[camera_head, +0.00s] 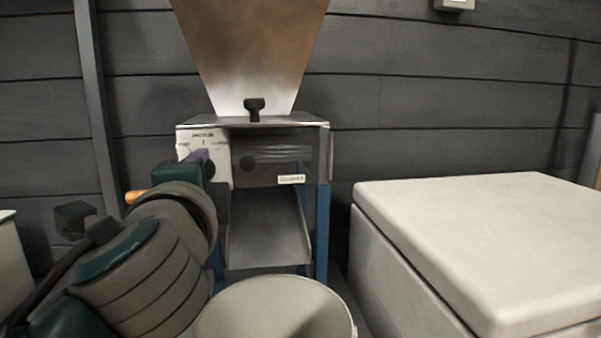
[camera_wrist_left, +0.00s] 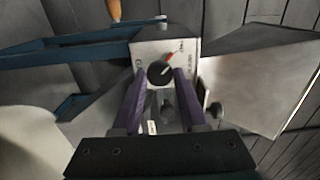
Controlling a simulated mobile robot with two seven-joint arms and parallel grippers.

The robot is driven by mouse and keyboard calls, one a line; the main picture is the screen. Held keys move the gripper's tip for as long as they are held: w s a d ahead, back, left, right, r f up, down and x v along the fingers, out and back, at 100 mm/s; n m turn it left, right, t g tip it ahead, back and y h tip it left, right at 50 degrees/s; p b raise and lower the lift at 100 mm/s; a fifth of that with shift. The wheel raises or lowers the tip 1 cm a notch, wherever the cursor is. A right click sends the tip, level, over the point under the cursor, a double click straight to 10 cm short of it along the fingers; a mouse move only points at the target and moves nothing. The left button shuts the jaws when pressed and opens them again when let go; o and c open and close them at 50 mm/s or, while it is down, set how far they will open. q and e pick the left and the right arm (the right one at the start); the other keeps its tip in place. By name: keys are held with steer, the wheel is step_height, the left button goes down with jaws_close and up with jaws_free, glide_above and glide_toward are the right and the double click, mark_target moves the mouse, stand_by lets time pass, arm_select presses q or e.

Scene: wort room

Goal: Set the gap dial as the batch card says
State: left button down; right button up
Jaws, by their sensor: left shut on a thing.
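The grain mill (camera_head: 280,150) stands against the wall with its metal hopper (camera_head: 250,60) on top. Its white dial plate (camera_head: 190,146) carries small lettering that is hard to read. In the left wrist view, the black gap dial (camera_wrist_left: 159,76) with a red pointer sits on the plate (camera_wrist_left: 147,50). The pointer is turned up and right, toward small lettering. My left gripper (camera_wrist_left: 162,75) has its purple fingers on either side of the dial, shut on it. In the head view, my left gripper (camera_head: 204,160) hides the dial. No batch card shows; my right gripper is out of view.
A pale bucket (camera_head: 205,325) stands below the mill's chute (camera_head: 265,235). A large white chest (camera_head: 480,230) fills the right side. A black knob (camera_head: 254,105) sticks up at the hopper's base. An orange handle (camera_head: 135,196) shows beside my left arm.

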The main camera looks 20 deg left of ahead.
arm_select(q)
steer(key=shift+c, duration=2.3)
jaws_free()
steer(key=v, duration=1)
